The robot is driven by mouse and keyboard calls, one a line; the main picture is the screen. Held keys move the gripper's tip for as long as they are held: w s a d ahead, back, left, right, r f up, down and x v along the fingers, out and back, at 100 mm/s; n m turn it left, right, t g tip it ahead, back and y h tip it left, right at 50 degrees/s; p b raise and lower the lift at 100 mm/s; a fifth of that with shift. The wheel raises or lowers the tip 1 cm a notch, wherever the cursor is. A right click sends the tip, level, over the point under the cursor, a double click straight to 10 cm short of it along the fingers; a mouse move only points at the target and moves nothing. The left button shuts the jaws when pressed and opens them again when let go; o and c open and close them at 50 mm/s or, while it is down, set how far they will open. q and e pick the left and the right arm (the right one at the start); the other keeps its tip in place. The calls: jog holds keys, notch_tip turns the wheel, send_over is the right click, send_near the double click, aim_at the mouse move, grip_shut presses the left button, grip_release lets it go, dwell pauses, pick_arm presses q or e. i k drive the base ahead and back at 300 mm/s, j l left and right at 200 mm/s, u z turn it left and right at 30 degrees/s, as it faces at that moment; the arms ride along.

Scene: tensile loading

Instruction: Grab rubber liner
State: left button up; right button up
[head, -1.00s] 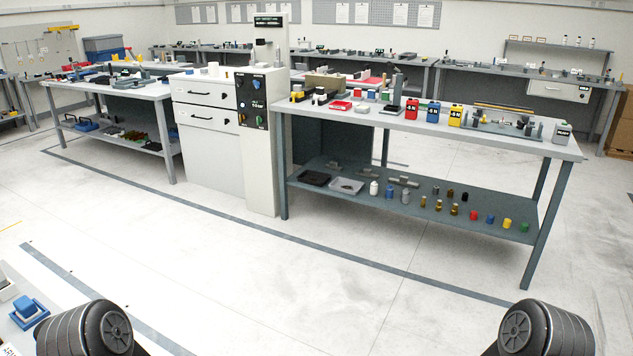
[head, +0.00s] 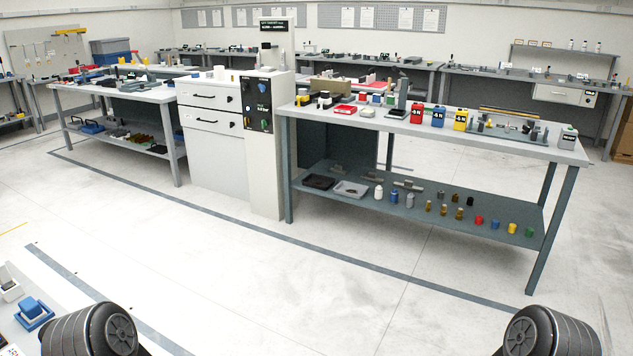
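I cannot make out a rubber liner for certain in the head view; the small items on the benches are too small to tell apart. The right workbench (head: 300,112) carries coloured containers, a red tray (head: 344,110) and other small parts on top. Its lower shelf (head: 400,212) holds a black tray (head: 319,182), a grey tray (head: 350,189) and several small bottles and cylinders. My grippers are not in view; only dark rounded parts of my arms show at the bottom left and bottom right corners.
A white cabinet with drawers (head: 215,165) stands left of the right workbench, with a left workbench (head: 75,88) beyond it. A blue block (head: 32,308) lies on a white surface at the lower left. The floor (head: 250,290) ahead is clear.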

aim_at(158, 149)
jog(key=i+l+z, duration=0.2)
jog(key=i, duration=0.2)
jog(key=i+l+z, duration=0.2)
jog(key=i, duration=0.2)
jog(key=i+l+u, duration=0.2)
jog(key=i, duration=0.25)
jog(key=i+u, duration=0.2)
jog(key=i, duration=0.3)
jog(key=i+j+u, duration=0.2)
jog(key=u, duration=0.25)
jog(key=i+u, duration=0.85)
jog(key=i+l+u, duration=0.2)
jog(key=u, duration=0.2)
jog(key=i+u, duration=0.3)
jog(key=i, duration=2)
jog(key=i+l+z, duration=0.2)
jog(key=i, duration=0.4)
jog(key=i+j+z, duration=0.2)
jog(key=i, duration=0.45)
jog(key=i+z, duration=0.15)
jog(key=i, duration=0.45)
jog(key=i+j+z, duration=0.2)
jog(key=i, duration=0.4)
jog(key=i+z, duration=0.45)
jog(key=i+j+z, duration=1.75)
jog(key=j, duration=0.35)
jog(key=k+l, duration=0.05)
jog(key=k, duration=0.05)
